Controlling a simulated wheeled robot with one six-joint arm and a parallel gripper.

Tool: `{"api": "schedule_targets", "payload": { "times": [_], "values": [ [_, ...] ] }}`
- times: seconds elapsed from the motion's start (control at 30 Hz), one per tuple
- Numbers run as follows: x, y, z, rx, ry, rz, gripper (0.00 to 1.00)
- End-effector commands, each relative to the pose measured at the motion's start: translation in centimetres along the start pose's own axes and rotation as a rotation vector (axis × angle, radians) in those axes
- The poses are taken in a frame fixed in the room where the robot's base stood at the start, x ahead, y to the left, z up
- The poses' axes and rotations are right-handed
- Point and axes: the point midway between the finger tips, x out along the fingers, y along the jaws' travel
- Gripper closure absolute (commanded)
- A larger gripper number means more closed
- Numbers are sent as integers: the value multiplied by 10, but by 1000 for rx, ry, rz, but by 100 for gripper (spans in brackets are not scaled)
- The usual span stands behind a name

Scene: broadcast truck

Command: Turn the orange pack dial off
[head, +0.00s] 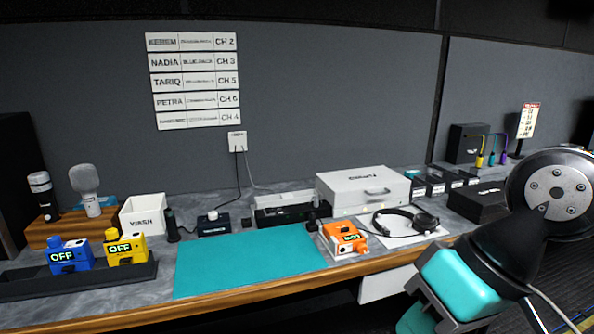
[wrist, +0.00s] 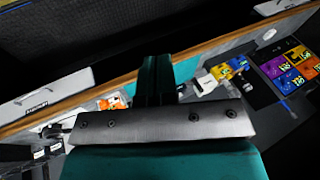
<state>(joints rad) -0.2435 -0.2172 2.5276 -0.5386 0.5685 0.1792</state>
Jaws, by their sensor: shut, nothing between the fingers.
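The orange pack (head: 343,238) rests on the counter just right of the teal mat, near the front edge. A small light display shows on its front; I cannot read it surely. In the wrist view the orange pack (wrist: 113,102) is small, left of my fingers and partly cut off by the gripper body. My gripper (wrist: 154,65) is shut and empty, apart from the pack. In the head view part of my arm is at the lower right, and the fingertips are not clearly seen.
The teal mat (head: 245,262) is bare. A blue pack (head: 70,254) and a yellow pack (head: 126,247), both reading OFF, stand in a dark tray (head: 90,281) at left.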

Motion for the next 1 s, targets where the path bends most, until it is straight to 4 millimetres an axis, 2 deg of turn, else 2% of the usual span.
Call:
{"api": "schedule_targets", "payload": {
  "times": [0.03, 0.1, 0.17, 0.23, 0.3, 0.37, 0.4, 0.5, 0.6, 0.7, 0.83, 1.0],
  "values": [
    [25, 8, -17, 117, 50, -47, 100],
    [51, 17, -53, 350, 154, -154, 100],
    [73, 30, -87, 592, 247, -280, 100],
    [93, 52, -127, 899, 343, -459, 100],
    [109, 82, -162, 1209, 419, -666, 100],
    [119, 115, -187, 1464, 469, -859, 100],
    [124, 138, -199, 1618, 494, -990, 100],
    [132, 191, -216, 1916, 529, -1288, 100],
    [136, 233, -221, 2101, 544, -1523, 100],
    [138, 259, -220, 2201, 548, -1680, 100],
    [137, 272, -222, 2249, 547, -1771, 100],
    [135, 273, -235, 2255, 546, -1779, 100]
  ]
}}
